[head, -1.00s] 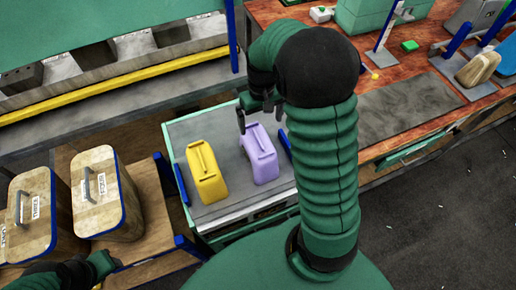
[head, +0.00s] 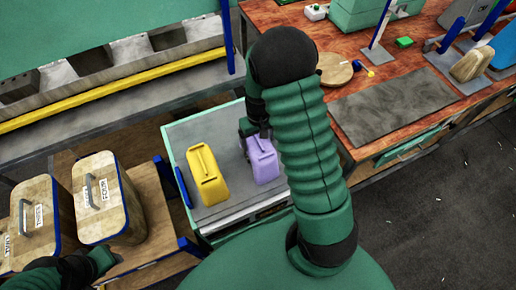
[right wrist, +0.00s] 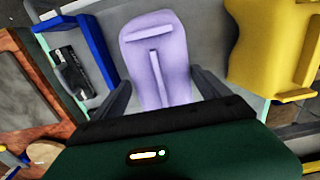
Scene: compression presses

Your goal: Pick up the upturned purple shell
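The purple shell (head: 264,165) lies on the grey top of the small green cart, right of the yellow shell (head: 207,175). It also shows in the right wrist view (right wrist: 158,50), with a raised T-shaped ridge facing up. My right gripper (head: 256,134) is at the shell's far end in the head view. In the right wrist view its two fingers (right wrist: 163,90) are spread, one on each side of the shell's near end, with small gaps. My right arm hides part of the cart. My left gripper (head: 104,258) is at the lower left; its fingers are unclear.
The yellow shell (right wrist: 270,45) stands close beside the purple one. A blue bracket (right wrist: 85,50) is on the other side. Wooden bins (head: 105,190) stand left of the cart. A wooden bench with a dark mat (head: 395,103) is at the right.

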